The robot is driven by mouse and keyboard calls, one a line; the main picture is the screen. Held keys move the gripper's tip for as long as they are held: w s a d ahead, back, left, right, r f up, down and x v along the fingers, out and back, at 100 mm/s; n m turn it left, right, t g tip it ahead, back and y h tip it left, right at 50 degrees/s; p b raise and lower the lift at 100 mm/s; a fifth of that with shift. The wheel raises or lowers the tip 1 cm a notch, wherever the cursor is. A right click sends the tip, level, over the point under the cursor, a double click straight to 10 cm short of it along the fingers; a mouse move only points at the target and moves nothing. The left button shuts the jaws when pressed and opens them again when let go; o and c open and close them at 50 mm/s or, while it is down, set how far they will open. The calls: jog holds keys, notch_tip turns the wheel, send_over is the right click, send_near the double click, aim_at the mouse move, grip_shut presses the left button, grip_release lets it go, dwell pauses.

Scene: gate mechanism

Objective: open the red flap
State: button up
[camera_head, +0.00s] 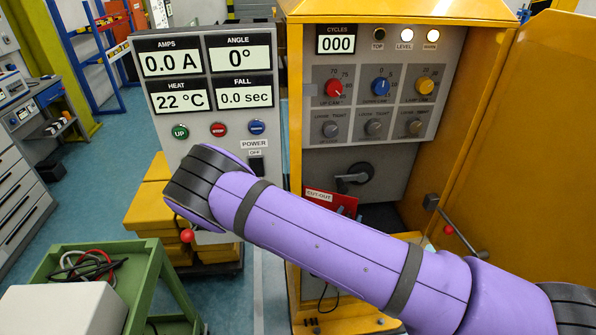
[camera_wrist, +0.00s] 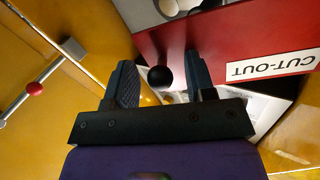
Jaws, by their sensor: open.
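The red flap (camera_head: 338,201) with a white CUT-OUT label is low in the yellow cabinet in the head view, partly hidden by my arm. In the wrist view the flap (camera_wrist: 235,42) fills the upper right, its label upside down. A black ball knob (camera_wrist: 160,76) shows at the flap's lower left edge, between the fingers in the picture. My gripper (camera_wrist: 159,62) is open, with one finger on each side of the knob and a gap to each. The right finger overlaps the flap in the picture; I cannot tell whether it touches.
A yellow door (camera_head: 520,150) stands open at the right, with a red-knobbed rod (camera_head: 449,230) near it. A black rotary handle (camera_head: 352,178) is above the flap. A grey display panel (camera_head: 215,120) stands left, and a green cart (camera_head: 120,275) is at the lower left.

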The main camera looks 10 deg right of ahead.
jog(key=w+d+n+t+y, duration=0.1)
jog(key=y, duration=0.1)
jog(key=w+d+n+y, duration=0.1)
jog(key=w+n+y, duration=0.1)
jog(key=w+n+t+y, duration=0.1)
jog(key=w+y, duration=0.1)
jog(key=shift+w+d+t, duration=0.15)
jog(key=shift+d+t, duration=0.15)
jog(key=shift+d, duration=0.1)
jog(key=shift+a+n+y, duration=0.1)
jog(key=shift+n+y, duration=0.2)
jog(key=s+a, duration=0.2)
jog(key=s, duration=0.8)
jog(key=s+a+r+n+t+y, duration=0.15)
jog(key=s+a+r+n, duration=0.25)
jog(key=a+r+n, duration=0.8)
jog(key=s+a+r+n+y, duration=0.2)
jog(key=s+a+r+n, duration=0.2)
jog(key=a+r+n, duration=0.8)
jog(key=w+a+f+m, duration=0.2)
jog(key=w+f, duration=0.1)
jog(key=w, duration=0.2)
jog(key=s+f, duration=0.2)
jog(key=s, duration=0.7)
jog(key=w+d+r+m+g+y, duration=0.1)
jog(key=w+d+r+m+g, duration=0.5)
jog(key=w+d+m+g, duration=0.2)
jog(key=shift+w+d+r+m+g, duration=0.25)
jog(key=shift+d+m+g, duration=0.4)
jog(key=shift+m+g, duration=0.8)
